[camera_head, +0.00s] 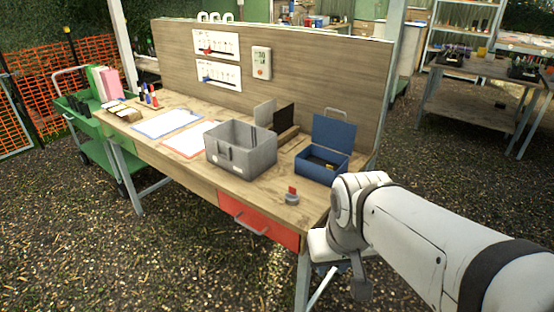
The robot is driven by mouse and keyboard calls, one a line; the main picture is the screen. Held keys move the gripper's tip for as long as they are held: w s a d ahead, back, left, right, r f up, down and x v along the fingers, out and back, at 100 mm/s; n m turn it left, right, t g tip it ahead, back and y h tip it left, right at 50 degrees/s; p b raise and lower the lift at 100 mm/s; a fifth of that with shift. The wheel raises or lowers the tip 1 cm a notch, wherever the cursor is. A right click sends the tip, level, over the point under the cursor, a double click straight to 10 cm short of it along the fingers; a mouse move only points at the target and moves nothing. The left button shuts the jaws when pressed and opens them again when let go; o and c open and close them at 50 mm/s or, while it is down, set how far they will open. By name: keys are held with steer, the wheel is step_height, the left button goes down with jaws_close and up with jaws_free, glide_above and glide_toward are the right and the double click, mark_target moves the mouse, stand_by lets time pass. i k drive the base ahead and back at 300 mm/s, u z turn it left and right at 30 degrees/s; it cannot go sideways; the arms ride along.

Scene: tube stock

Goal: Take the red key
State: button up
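A small upright red piece, which looks like the red key (292,189), stands on a round grey base (291,199) near the table's front edge, at the right end. It is small, and its exact shape is hard to make out. My arm reaches in from the right. My gripper (350,272) is at the table's front right corner, to the right of the red piece and apart from it. Its fingers are mostly hidden or too small to tell whether they are open.
An open blue box (314,171) with dark contents and an open grey box (238,157) stand behind the red piece. A red drawer (256,220) is shut below it. Clipboards (166,124) lie further left. A wooden panel (340,66) backs the table.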

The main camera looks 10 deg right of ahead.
mark_target(292, 189)
steer(key=i, duration=0.95)
steer(key=k, duration=0.55)
steer(key=u, duration=2)
steer(key=k, duration=0.75)
steer(key=z, duration=1.4)
steer(key=i, duration=0.85)
